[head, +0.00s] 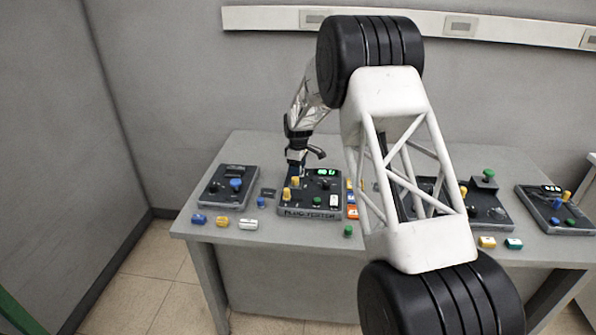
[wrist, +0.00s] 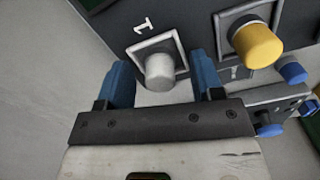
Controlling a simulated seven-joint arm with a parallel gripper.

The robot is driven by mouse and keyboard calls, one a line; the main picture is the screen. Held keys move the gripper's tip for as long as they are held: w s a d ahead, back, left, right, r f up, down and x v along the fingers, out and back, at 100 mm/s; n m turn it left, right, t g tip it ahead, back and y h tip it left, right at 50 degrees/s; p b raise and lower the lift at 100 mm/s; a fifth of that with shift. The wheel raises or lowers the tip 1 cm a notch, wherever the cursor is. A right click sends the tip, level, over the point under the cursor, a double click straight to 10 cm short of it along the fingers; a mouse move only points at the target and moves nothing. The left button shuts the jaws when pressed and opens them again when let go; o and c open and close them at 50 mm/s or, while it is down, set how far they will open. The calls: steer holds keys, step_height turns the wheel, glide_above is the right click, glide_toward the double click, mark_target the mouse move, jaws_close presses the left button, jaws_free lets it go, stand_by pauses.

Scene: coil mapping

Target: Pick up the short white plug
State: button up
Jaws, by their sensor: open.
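The short white plug (wrist: 159,70) stands in a square socket marked 1 on a dark panel in the wrist view. My gripper (wrist: 159,62) is open, with one blue finger on each side of the plug and a visible gap to each. I cannot tell how deep the fingers reach along it. In the head view my gripper (head: 298,160) is over the back left of the plug tester (head: 310,212), and I cannot make out this plug there. Another white plug (head: 333,201) stands at the tester's right front.
A yellow plug (wrist: 257,45) stands right beside my right finger, with blue plugs (wrist: 291,72) beyond. Other panels stand at both sides.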

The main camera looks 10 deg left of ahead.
steer(key=c, duration=1)
steer(key=shift+r, duration=0.15)
steer(key=shift+r, duration=1.5)
steer(key=shift+s+r, duration=0.2)
steer(key=shift+s, duration=0.05)
steer(key=s+d, duration=0.1)
steer(key=s, duration=0.4)
steer(key=s+d+r, duration=0.1)
steer(key=s+d, duration=0.1)
steer(key=s, duration=0.2)
steer(key=s+d, duration=0.1)
steer(key=s, duration=0.4)
steer(key=shift+s+d+r, duration=0.2)
steer(key=shift+s+d, duration=0.15)
steer(key=shift+d, duration=0.05)
